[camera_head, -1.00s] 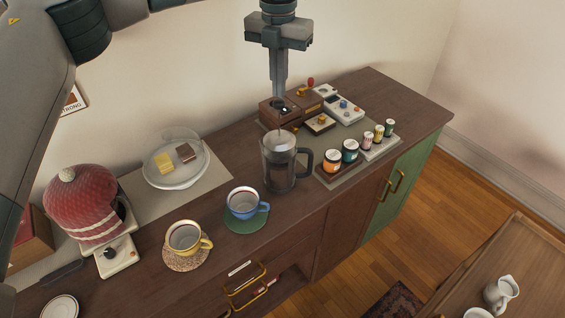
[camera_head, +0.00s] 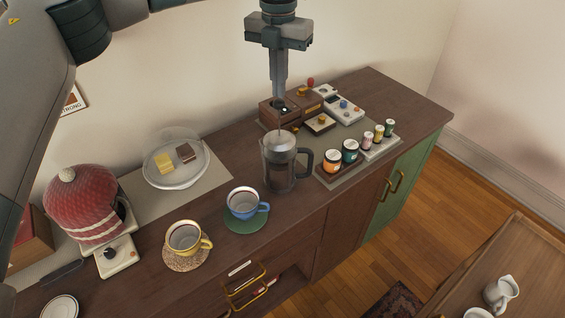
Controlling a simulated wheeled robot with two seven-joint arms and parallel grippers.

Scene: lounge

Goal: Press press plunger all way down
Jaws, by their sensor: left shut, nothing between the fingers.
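The French press (camera_head: 277,172) stands upright on the wooden sideboard, a clear glass body with a dark handle on its right. Its lid (camera_head: 281,143) is on top, and a thin plunger rod rises from it. My left gripper (camera_head: 279,96) points straight down above the press with its fingers shut and nothing held between them. The fingertips are near the top of the plunger rod; whether they touch it I cannot tell, and the knob is hard to make out. My right gripper is out of view.
A blue cup (camera_head: 243,202) and a yellow cup (camera_head: 184,238) stand front left of the press. Several jars (camera_head: 350,151) and small boxes (camera_head: 342,107) stand close on its right and behind. A glass dish (camera_head: 175,178) and a red-covered pot (camera_head: 84,205) are farther left.

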